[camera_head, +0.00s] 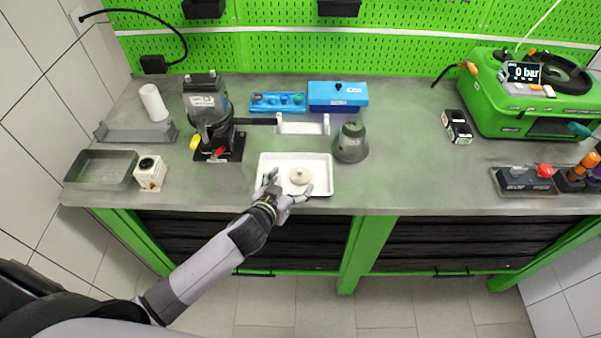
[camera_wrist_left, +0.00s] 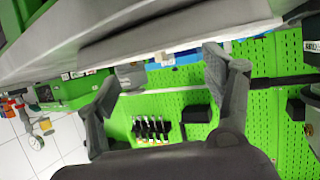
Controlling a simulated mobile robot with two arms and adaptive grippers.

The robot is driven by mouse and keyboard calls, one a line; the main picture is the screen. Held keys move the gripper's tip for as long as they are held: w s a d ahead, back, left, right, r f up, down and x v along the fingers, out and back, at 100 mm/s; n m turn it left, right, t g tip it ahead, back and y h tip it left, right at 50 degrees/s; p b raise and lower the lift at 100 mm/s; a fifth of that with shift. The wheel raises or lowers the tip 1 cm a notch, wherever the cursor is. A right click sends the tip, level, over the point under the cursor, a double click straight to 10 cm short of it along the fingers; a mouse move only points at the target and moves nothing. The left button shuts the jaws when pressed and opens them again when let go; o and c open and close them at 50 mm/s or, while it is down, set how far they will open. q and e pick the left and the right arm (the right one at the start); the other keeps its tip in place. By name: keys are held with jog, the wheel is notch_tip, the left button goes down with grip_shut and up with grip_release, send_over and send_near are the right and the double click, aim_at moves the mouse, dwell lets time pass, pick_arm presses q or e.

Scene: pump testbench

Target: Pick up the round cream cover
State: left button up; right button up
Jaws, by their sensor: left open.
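The round cream cover (camera_head: 300,175) lies in a shallow white tray (camera_head: 328,190) near the front edge of the bench. It has a small raised knob in its middle. My left gripper (camera_head: 288,184) is open at the tray's front, with its fingers spread towards the cover and nothing held. In the head view one finger is left of the cover and the other is in front of it, to the right. I cannot tell whether they touch it. In the left wrist view the open fingers (camera_wrist_left: 160,80) show, but I cannot make out the cover. My right gripper is not in view.
A grey bell-shaped part (camera_head: 350,143) stands right of the tray. A dark pump assembly (camera_head: 208,115) stands to its left. Blue boxes (camera_head: 338,95) and a white bracket (camera_head: 302,125) are behind. A green test unit (camera_head: 515,100) is at right.

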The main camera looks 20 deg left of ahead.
aim_at(300, 173)
pick_arm(q)
jog(key=shift+w+p, duration=0.35)
jog(key=shift+w, duration=0.2)
jog(key=p+x, duration=0.1)
jog(key=x, duration=0.2)
jog(key=shift+w+d, duration=0.1)
jog(key=shift+w, duration=0.05)
jog(key=shift+w+f, duration=0.3)
jog(key=shift+w, duration=0.15)
jog(key=c, duration=0.3)
jog(key=shift+s, duration=0.1)
jog(key=c, duration=1.4)
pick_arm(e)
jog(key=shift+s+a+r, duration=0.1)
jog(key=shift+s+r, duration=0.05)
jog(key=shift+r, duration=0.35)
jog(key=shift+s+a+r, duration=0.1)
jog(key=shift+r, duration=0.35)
